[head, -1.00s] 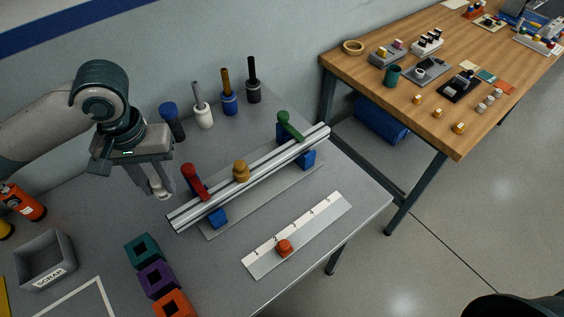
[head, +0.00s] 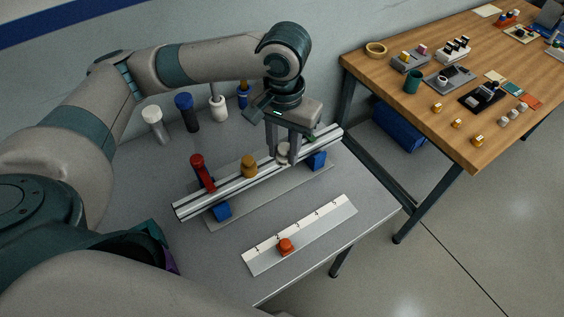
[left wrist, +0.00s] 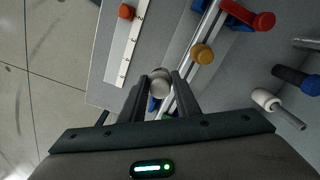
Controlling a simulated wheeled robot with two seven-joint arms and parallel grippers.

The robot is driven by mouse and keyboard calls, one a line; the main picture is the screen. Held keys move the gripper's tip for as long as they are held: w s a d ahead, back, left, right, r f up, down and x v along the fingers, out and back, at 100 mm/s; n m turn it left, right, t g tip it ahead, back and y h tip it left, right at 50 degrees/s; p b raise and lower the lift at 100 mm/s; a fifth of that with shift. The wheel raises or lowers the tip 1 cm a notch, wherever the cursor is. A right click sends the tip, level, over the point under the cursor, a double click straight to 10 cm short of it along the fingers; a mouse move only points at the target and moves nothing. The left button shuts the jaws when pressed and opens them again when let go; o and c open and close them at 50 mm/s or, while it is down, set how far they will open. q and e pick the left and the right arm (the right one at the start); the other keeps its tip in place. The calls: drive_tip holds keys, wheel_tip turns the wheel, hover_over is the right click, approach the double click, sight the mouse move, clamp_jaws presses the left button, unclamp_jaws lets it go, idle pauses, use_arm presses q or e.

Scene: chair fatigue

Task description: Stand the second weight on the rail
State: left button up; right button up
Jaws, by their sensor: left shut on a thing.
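The aluminium rail (head: 228,185) lies on blue supports on the grey table. A brass-coloured weight (head: 249,167) stands on it near the middle; it also shows in the left wrist view (left wrist: 202,54). My left gripper (head: 284,158) is shut on a pale grey-white weight (head: 283,151), at the rail to the right of the brass weight. In the left wrist view this weight (left wrist: 160,83) sits between the fingertips, over or beside the rail. I cannot tell whether it touches the rail. My right gripper is not in view.
A red clamp (head: 202,173) stands on the rail's left part, and a green one is mostly hidden behind my gripper. A white scale strip (head: 318,222) with an orange marker (head: 286,246) lies in front. Several capped cylinders (head: 185,112) stand behind. A wooden table (head: 400,100) is at right.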

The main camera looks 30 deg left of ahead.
use_arm(q)
drive_tip(key=shift+d, duration=0.1)
drive_tip(key=shift+w+d, duration=0.1)
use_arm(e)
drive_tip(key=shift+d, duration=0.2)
use_arm(q)
drive_tip(key=m, duration=0.1)
drive_tip(key=w+d+m, duration=0.1)
drive_tip(key=m, duration=0.1)
drive_tip(key=shift+r, duration=0.2)
drive_tip(key=w+d+r+m, duration=0.2)
drive_tip(key=w+d+m, duration=0.2)
drive_tip(key=m, duration=1.1)
drive_tip(key=shift+d+p, duration=0.3)
drive_tip(key=shift+d, duration=0.4)
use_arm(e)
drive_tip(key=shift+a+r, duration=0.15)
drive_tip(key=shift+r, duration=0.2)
